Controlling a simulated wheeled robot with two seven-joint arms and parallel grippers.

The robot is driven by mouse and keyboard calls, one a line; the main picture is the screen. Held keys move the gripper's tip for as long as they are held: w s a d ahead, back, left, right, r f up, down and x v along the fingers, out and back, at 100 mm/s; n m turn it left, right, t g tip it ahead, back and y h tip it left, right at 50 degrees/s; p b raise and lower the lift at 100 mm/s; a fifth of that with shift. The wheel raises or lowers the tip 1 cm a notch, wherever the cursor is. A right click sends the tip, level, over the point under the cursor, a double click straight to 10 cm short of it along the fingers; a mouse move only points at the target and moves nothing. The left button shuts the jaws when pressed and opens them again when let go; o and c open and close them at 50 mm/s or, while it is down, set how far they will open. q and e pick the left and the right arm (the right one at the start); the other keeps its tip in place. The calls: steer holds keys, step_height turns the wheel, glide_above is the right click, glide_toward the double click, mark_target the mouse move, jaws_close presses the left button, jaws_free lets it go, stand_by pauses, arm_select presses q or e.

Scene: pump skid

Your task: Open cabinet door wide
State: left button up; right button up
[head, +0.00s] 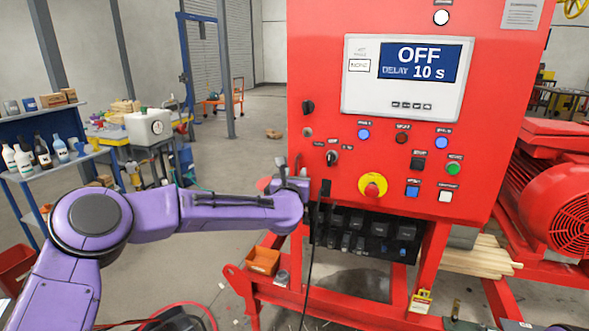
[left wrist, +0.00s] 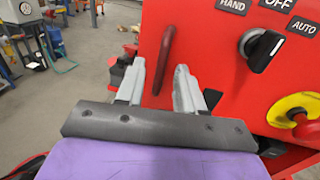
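The red cabinet (head: 330,90) stands at centre right in the head view, with its front door closed as far as I can see. In the left wrist view a dark red upright handle (left wrist: 167,55) stands on the cabinet's red front (left wrist: 215,60). My left gripper (head: 297,182) is at the left edge of the cabinet front, its fingers mostly hidden in the head view. In the left wrist view the left gripper's two grey fingers (left wrist: 160,85) are apart, with the handle ahead, in line with the gap. I cannot tell whether they touch it. My right gripper is not in view.
A yellow and red emergency button (head: 373,186) and a black selector switch (left wrist: 262,50) sit on the cabinet front near the gripper. A red motor (head: 555,190) stands at the right. A shelf with bottles (head: 45,152) is at the left. Open floor lies left of the cabinet.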

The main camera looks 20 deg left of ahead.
arm_select(q)
steer(key=shift+w, duration=0.2)
jaws_close()
stand_by(1.3)
